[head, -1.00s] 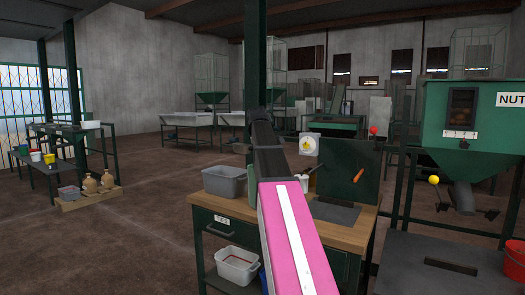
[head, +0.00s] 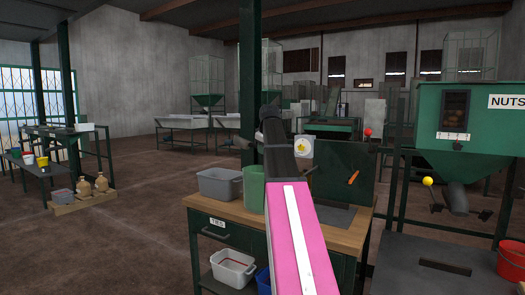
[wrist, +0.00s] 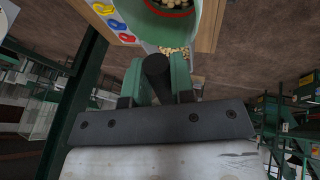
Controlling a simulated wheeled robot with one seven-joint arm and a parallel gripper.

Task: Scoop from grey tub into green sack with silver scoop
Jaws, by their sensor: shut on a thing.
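My gripper (wrist: 158,82) is shut on the dark handle (wrist: 156,68) of the scoop. Just past the handle, pale nuts (wrist: 173,50) lie on a small grey surface, seemingly the scoop's pan, mostly hidden. A green open-topped sack (wrist: 207,22) with a red band inside and nuts in it is at the top of the wrist view, close beyond the scoop. In the head view the green sack (head: 254,187) stands on the workbench, right of the grey tub (head: 220,183). The tub's contents are not visible. My arm hides the gripper and scoop in the head view.
The wooden workbench (head: 225,210) has a green back panel (head: 335,178) with an orange-handled tool (head: 353,177). A card of coloured shapes (wrist: 122,22) lies near the sack. A green nut hopper (head: 470,130) stands at right. Open floor lies left.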

